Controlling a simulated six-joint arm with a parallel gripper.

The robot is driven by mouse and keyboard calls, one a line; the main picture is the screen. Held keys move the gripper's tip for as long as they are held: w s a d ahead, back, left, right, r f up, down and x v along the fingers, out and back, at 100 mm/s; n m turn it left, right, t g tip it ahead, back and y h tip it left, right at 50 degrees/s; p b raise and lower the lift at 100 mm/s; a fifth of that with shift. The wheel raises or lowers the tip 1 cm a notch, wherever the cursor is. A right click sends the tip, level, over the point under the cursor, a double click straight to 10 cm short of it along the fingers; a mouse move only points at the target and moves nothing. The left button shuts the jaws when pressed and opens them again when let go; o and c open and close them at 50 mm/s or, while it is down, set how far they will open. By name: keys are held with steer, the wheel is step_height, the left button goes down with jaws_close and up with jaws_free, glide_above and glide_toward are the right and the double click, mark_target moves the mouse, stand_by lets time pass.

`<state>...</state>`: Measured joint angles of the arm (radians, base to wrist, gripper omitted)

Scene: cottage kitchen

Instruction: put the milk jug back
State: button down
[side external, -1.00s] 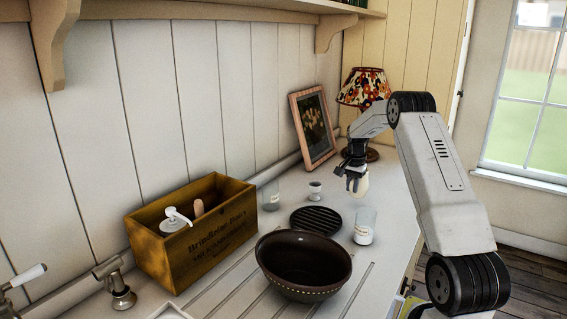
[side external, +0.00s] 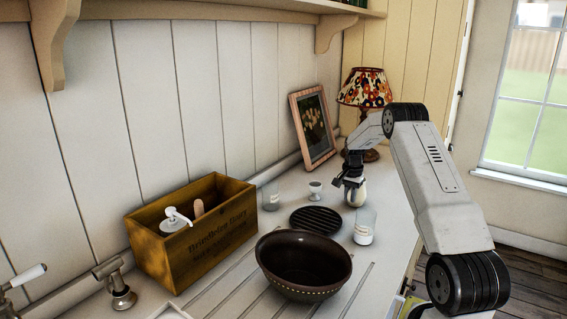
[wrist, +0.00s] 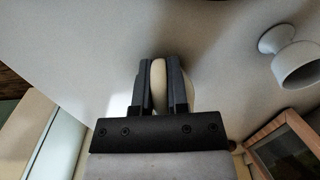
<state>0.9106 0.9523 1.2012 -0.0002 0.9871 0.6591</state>
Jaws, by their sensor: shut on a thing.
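The cream milk jug (side external: 356,196) is at the far part of the worktop, in front of the lamp. My gripper (side external: 351,184) is shut on it, pointing down. In the wrist view the gripper (wrist: 160,88) has one dark finger on each side of a narrow pale part of the jug (wrist: 159,82). The jug's lower part is at or very near the worktop; I cannot tell if it touches. Most of its body is hidden by the fingers in the wrist view.
A white egg cup (side external: 315,190) stands left of the jug, a glass bottle (side external: 364,226) nearer the camera. A dark slatted trivet (side external: 315,220), brown bowl (side external: 303,285), wooden crate (side external: 207,247), clear glass (side external: 271,196), picture frame (side external: 313,128) and lamp (side external: 363,90) stand around.

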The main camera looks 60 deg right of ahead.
steer(key=c, duration=0.6)
jaws_free()
steer(key=shift+f, duration=0.15)
step_height(320, 180, up, 12)
steer(key=shift+r, duration=0.2)
stand_by(0.5)
